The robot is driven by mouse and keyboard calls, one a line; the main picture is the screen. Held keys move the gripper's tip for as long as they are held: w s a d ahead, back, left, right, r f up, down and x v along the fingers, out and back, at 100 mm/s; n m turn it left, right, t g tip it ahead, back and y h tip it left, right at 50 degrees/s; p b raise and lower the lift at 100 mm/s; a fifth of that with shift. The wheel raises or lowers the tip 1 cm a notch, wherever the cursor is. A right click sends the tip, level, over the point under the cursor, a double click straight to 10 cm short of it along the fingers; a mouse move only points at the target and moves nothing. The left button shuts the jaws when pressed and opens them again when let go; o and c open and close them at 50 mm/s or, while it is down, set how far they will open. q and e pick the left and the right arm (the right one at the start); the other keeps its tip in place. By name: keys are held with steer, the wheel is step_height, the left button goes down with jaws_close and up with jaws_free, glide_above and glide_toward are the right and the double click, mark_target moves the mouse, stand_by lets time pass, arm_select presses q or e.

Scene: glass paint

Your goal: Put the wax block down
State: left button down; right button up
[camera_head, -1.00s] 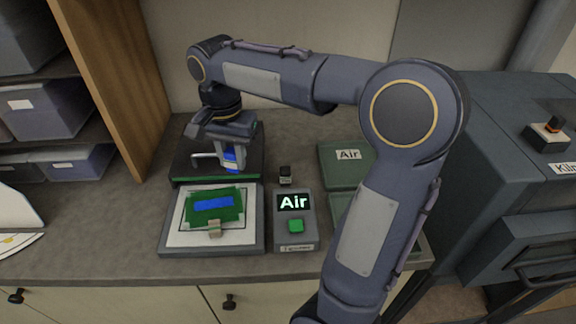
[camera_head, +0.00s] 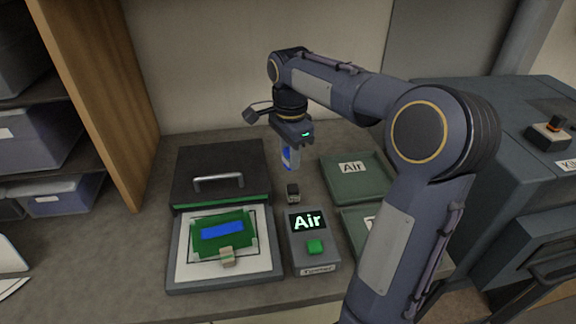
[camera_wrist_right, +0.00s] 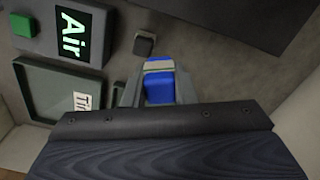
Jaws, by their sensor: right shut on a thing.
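My right gripper (camera_head: 291,142) points down over the counter, between the black box and the Air tray. It is shut on the wax block (camera_head: 290,159), a blue block with a pale band. The block (camera_wrist_right: 159,84) also shows between the jaws in the right wrist view. It seems to hang above the counter; the exact gap below it cannot be told. My left gripper is not in view.
A black box (camera_head: 221,163) with a handle stands left. A small dark block (camera_head: 293,193) stands behind the timer. A green Air tray (camera_head: 334,194) lies right.

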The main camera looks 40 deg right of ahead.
glide_above(287, 180)
steer(key=f, duration=0.5)
steer(key=shift+s+a+f+p, duration=0.2)
steer(key=shift+s+p, duration=0.1)
steer(key=shift+p, duration=0.1)
steer(key=shift+w+d+f, duration=0.1)
steer(key=shift+w+f, duration=0.05)
steer(key=shift+f, duration=0.85)
steer(key=shift+w+d+f, duration=0.1)
steer(key=shift+f, duration=0.85)
steer(key=shift+f, duration=0.1)
steer(key=o, duration=1)
step_height(287, 180, up, 12)
